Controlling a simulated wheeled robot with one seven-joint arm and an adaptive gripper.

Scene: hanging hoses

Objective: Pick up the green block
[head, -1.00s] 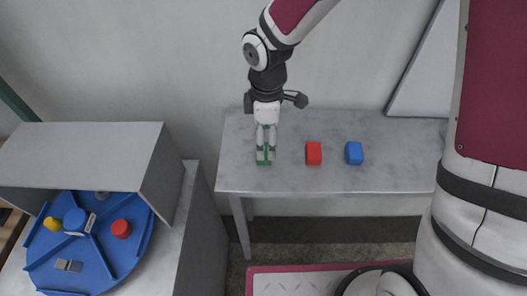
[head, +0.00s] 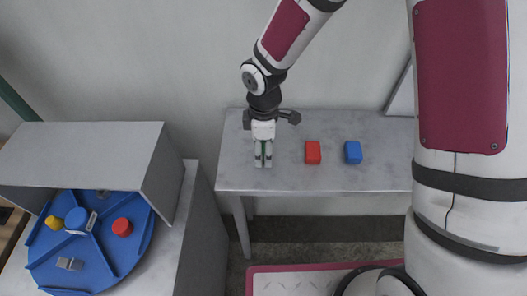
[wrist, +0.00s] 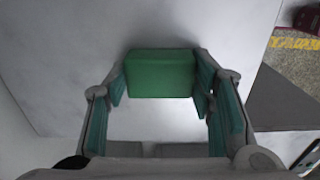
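The green block (wrist: 160,74) shows large between the fingertips in the wrist view, with a finger pad against each of its left and right sides. My gripper (head: 263,163) points down at the left part of the grey table in the head view, its tips low near the tabletop. The gripper appears shut on the block. In the head view the fingers hide nearly all of the block, and only a thin green strip shows between them. I cannot tell whether the block still touches the table.
On the grey table (head: 300,182), a red block (head: 313,152) and a blue block (head: 353,152) stand to the right of my gripper. At lower left, a blue round tray (head: 100,258) holds several small objects under a grey cover (head: 85,150).

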